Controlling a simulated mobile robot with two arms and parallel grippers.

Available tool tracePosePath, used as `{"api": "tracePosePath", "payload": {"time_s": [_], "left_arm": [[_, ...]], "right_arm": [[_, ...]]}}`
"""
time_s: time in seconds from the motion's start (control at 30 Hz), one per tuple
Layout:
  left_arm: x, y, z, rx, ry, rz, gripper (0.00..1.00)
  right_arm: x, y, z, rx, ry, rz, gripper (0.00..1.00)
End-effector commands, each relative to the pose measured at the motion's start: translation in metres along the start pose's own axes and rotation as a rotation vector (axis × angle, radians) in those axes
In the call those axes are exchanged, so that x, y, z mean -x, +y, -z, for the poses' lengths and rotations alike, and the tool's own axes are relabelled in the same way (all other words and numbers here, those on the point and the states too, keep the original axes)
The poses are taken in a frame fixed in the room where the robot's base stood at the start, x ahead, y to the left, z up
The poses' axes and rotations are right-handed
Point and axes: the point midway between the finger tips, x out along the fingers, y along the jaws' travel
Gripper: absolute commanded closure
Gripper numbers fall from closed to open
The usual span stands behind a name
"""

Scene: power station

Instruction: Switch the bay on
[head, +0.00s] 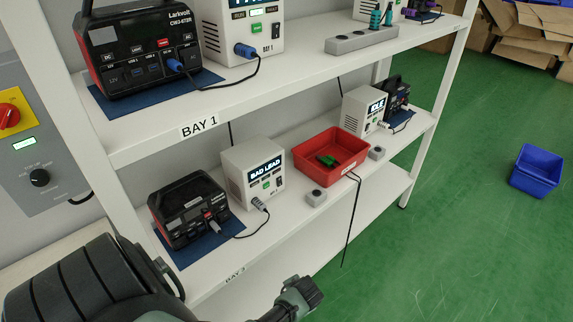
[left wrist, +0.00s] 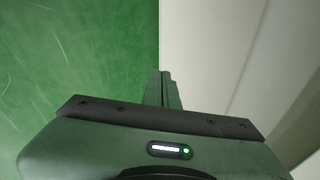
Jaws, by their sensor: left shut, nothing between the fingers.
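A grey wall cabinet (head: 40,145) at the left edge carries a red rotary switch on a yellow plate (head: 12,112), a small lit green display (head: 24,143) and a black knob (head: 40,177). The upper shelf, labelled BAY 1 (head: 199,127), holds a Larkvolt power station (head: 135,50) and a white charger box (head: 262,32), joined by a blue-plugged lead. On the lower shelf, another power station (head: 188,208) is cabled to a white box reading BAD LEAD (head: 252,170). My left gripper (left wrist: 161,75) is shut and empty in the left wrist view. My right gripper is not seen.
A red bin (head: 331,150) with green items sits mid lower shelf, beside grey blocks (head: 316,197). Another white box (head: 364,108) stands farther right. A grey strip (head: 361,40) holds teal plugs. A cable hangs off the lower shelf. A blue bin (head: 536,170) stands on open green floor.

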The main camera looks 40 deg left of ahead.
Motion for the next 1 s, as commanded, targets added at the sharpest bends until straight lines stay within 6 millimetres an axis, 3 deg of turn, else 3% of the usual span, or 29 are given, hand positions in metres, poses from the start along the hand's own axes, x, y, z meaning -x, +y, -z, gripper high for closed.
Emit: {"api": "tracePosePath", "payload": {"time_s": [0.03, 0.2, 0.5, 1.0], "left_arm": [[0.022, -0.026, 0.021, 0.018, 0.002, 0.037, 1.0], [0.076, -0.092, 0.056, 0.076, -0.027, 0.135, 1.0], [0.163, -0.184, 0.088, 0.206, -0.094, 0.263, 1.0], [0.193, -0.247, 0.163, 0.145, -0.214, 0.361, 1.0]], "right_arm": [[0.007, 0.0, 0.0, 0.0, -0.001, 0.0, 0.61], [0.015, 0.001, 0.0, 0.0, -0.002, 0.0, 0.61], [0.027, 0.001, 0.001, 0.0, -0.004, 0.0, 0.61], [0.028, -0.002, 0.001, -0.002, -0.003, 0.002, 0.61]]}}
